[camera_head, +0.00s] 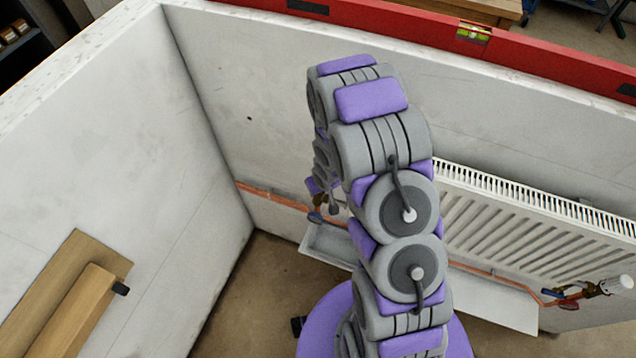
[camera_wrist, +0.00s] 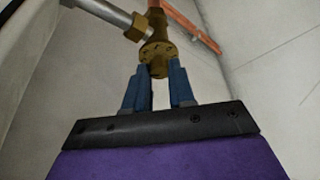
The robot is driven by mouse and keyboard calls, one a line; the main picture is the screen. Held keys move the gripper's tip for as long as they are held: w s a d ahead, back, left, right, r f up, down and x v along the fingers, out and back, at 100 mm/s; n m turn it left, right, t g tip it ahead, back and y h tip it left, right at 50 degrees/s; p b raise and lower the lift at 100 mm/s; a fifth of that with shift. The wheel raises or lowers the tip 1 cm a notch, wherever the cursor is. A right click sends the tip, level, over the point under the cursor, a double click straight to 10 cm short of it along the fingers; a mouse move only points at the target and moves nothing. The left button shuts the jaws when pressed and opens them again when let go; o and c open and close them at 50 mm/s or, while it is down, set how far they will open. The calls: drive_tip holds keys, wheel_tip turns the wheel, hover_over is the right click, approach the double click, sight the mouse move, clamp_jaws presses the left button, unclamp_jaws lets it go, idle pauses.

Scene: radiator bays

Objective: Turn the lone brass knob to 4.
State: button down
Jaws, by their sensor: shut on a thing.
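In the wrist view the brass knob (camera_wrist: 157,52) sits at the top centre, below a brass fitting with a grey pipe and a copper pipe. My gripper (camera_wrist: 159,74) has its two blue fingers against the lower end of the knob, one on each side, and is shut on it. Any numbers or marks on the knob are too small to read. In the head view my arm stands in front of the radiator's left end and hides most of that spot. A small brass part shows beside the arm there, but my fingers cannot be made out clearly.
A white radiator (camera_head: 540,225) hangs on the back wall. A white-headed valve (camera_head: 618,285) is at its right end, near red and blue handles. A copper pipe (camera_head: 270,196) runs along the wall. A wooden piece (camera_head: 75,300) is on the left wall. A red level (camera_head: 400,20) lies along the top.

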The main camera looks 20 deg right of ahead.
drive_tip(key=shift+s+f, duration=0.1)
idle(0.3)
drive_tip(key=c, duration=1)
unclamp_jaws()
drive_tip(key=shift+o, duration=0.2)
drive_tip(key=v, duration=0.7)
drive_tip(key=shift+r+p, duration=0.25)
drive_tip(key=shift+p, duration=0.05)
